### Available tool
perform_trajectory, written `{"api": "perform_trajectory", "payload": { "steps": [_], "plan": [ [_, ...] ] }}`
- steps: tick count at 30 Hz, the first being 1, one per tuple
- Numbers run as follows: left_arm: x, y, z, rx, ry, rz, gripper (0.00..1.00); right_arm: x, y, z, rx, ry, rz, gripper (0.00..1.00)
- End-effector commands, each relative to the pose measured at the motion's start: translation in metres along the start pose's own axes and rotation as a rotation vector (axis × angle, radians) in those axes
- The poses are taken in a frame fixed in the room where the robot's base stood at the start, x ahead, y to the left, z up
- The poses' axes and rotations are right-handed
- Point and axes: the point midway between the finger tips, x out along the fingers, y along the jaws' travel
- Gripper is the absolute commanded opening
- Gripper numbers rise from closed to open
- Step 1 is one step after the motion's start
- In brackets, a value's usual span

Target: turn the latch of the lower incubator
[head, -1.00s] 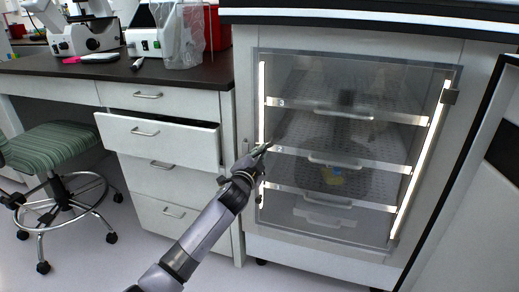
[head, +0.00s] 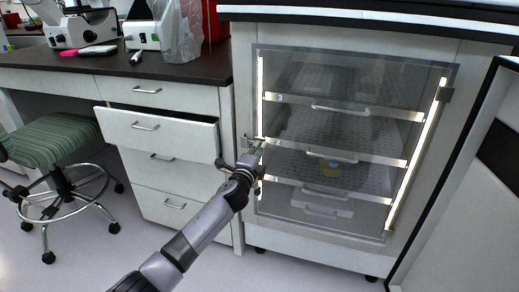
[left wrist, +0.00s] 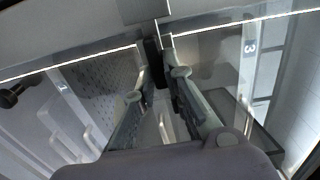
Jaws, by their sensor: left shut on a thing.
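The lower incubator (head: 340,215) has a clear door with lit edges, closed in its frame under the dark counter. Its small latch (head: 245,141) is at the door's left edge, partly hidden by my gripper. My left gripper (head: 256,148) is at this latch, reaching up from below. In the left wrist view, the two fingers (left wrist: 160,68) come close together around a small dark piece at the door edge, which looks like the latch. The fingers are shut on it. How far the latch is turned is hard to tell. My right gripper is not in view.
A drawer (head: 160,130) stands pulled out left of the incubator, near my left arm. A green stool (head: 45,145) is at the left. An open door panel (head: 470,190) stands at the right.

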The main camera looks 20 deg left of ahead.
Motion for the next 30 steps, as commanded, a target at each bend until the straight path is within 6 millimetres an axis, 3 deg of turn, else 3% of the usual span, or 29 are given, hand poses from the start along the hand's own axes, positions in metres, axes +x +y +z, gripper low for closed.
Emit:
{"api": "perform_trajectory", "payload": {
  "steps": [15, 16, 24, 30],
  "plan": [
    [-0.0001, 0.0010, -0.0007, 0.023, 0.001, 0.001, 0.00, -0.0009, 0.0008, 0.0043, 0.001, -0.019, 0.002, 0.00],
    [-0.0001, 0.0010, -0.0007, 0.023, 0.001, 0.001, 0.12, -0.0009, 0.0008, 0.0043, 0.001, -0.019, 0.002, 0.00],
    [-0.0001, 0.0008, -0.0005, 0.021, 0.001, 0.000, 0.30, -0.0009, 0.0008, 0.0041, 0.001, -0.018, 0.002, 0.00],
    [0.0000, 0.0005, -0.0003, 0.020, 0.001, 0.000, 0.32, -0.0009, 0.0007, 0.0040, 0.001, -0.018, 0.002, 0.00]
  ]
}}
